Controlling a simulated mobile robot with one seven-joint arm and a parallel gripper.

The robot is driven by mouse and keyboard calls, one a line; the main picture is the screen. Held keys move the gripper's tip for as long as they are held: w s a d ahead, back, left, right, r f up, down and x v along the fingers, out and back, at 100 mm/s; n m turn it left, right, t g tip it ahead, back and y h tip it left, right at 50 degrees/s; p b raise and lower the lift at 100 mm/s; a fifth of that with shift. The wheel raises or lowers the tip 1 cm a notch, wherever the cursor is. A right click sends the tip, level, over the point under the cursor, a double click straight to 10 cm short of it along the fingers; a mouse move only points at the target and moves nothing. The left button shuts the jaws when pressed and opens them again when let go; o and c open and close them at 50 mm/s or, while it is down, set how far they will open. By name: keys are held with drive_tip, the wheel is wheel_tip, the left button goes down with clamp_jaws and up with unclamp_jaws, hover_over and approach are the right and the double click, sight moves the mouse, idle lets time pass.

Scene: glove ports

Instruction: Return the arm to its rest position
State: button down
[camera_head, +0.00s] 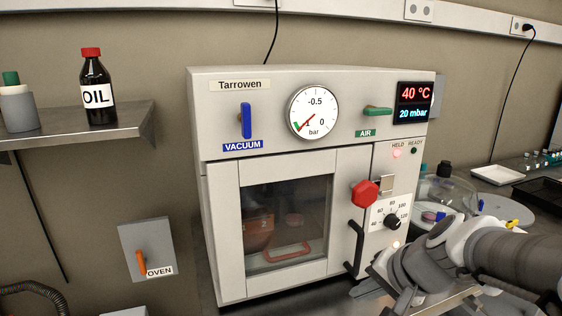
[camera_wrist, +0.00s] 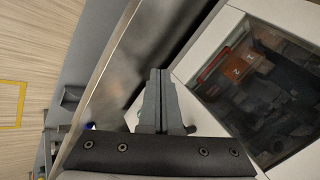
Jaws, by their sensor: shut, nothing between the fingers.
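My gripper (camera_head: 362,290) is low in front of the oven's right side, below the black door handle (camera_head: 355,247). My arm reaches in from the lower right. In the wrist view my gripper (camera_wrist: 159,75) shows its two fingers pressed together with nothing between them. The vacuum oven (camera_head: 222,220) stands on the bench with its door shut. Behind its window, an orange-red item (camera_head: 258,233) is dimly visible; the wrist view also shows an orange-red block (camera_wrist: 238,67) through the glass.
A red knob (camera_head: 364,193) and a black dial (camera_head: 392,222) stick out of the oven front near my arm. A glass vessel (camera_head: 448,190) and a black tray (camera_head: 540,190) are behind my arm at right. A shelf (camera_head: 80,138) with an OIL bottle (camera_head: 96,92) is at left.

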drive_tip(key=s+r+n+h, duration=0.35)
drive_tip(key=s+n, duration=0.45)
drive_tip(key=s, duration=0.4)
wheel_tip(320, 180, up, 15)
drive_tip(key=p, duration=1.5)
drive_tip(key=shift+w+a+r+g, duration=0.15)
drive_tip(key=shift+w+r+g, duration=0.1)
drive_tip(key=shift+g, duration=0.15)
